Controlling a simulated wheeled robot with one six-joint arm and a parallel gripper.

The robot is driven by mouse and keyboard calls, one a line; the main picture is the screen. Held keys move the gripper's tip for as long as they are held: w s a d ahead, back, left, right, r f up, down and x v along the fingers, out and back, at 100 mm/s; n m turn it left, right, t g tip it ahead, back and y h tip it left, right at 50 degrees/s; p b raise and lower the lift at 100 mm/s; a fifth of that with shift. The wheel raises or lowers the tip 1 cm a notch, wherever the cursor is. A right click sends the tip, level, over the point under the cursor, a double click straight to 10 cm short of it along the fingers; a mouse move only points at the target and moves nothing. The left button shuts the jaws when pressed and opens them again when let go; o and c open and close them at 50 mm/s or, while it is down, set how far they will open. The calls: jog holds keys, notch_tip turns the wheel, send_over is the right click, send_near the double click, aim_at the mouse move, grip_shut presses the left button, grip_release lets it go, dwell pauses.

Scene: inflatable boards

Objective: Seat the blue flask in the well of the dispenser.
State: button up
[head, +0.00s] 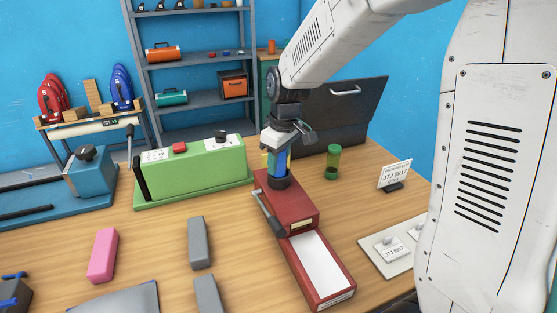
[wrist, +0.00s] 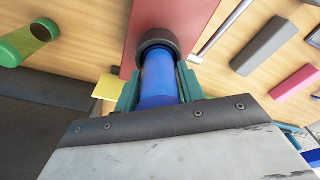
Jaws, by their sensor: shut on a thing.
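The blue flask (head: 280,167) is upright in my gripper (head: 277,155), above the red dispenser (head: 300,208). In the wrist view the flask (wrist: 160,75) lies between the teal fingers of my gripper (wrist: 159,90), which are shut on it. The dispenser's well is a dark round collar (wrist: 153,38) on its top, which also shows in the head view (head: 285,184). The flask's lower end is lined up with the collar and appears to be at or inside its mouth. How deep it goes is hidden.
A green flask (head: 333,160) stands behind right of the dispenser. A sign (head: 395,174) and a card tray (head: 367,244) are at the right. A green machine (head: 205,172), grey blocks (head: 200,243) and a pink block (head: 103,256) are at the left.

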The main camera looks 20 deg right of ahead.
jog(key=shift+f, duration=0.2)
jog(key=o, duration=1.1)
jog(key=shift+c, duration=0.2)
